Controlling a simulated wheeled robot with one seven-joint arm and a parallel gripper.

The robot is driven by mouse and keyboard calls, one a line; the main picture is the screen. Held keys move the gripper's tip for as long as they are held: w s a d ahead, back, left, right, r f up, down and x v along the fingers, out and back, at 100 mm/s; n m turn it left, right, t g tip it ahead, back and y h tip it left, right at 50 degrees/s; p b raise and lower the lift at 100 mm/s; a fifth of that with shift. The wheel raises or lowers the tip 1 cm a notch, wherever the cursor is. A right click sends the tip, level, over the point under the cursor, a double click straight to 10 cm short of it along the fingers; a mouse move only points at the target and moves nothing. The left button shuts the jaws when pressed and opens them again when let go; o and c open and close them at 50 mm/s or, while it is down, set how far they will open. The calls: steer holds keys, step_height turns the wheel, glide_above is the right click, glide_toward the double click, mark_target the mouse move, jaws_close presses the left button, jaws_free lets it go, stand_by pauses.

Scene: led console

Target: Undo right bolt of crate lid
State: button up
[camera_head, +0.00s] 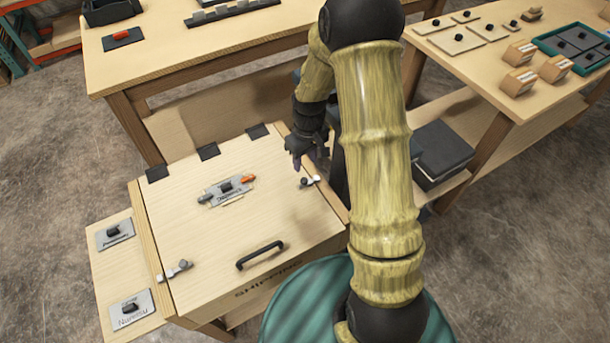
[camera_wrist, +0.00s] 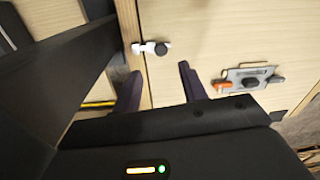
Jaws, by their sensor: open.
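The crate lid (camera_head: 215,255) is a pale wooden panel, closed on the crate, with a black handle (camera_head: 260,255) near its front edge. The right bolt (camera_head: 309,181) is a small silver slide with a black knob at the lid's right edge. It also shows in the wrist view (camera_wrist: 152,48), lying across the gap between lid and frame. The left bolt (camera_head: 175,271) sits at the lid's left edge. My gripper (camera_head: 298,160) hangs just above and behind the right bolt. In the wrist view its two dark fingers (camera_wrist: 160,88) are apart with nothing between them, and the bolt knob is beyond them.
A metal plate with a dark knob and orange-tipped part (camera_head: 228,188) is on the lid's middle. Black hinges (camera_head: 208,152) line the back edge. Labelled plates (camera_head: 130,308) lie on the left shelf. Workbenches (camera_head: 180,60) stand behind and at right.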

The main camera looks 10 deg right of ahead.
mark_target(305, 180)
steer(key=f, duration=0.7)
steer(key=shift+s+a, duration=0.1)
steer(key=shift+a, duration=0.1)
steer(key=shift+s+f, duration=0.1)
steer(key=shift+f, duration=0.25)
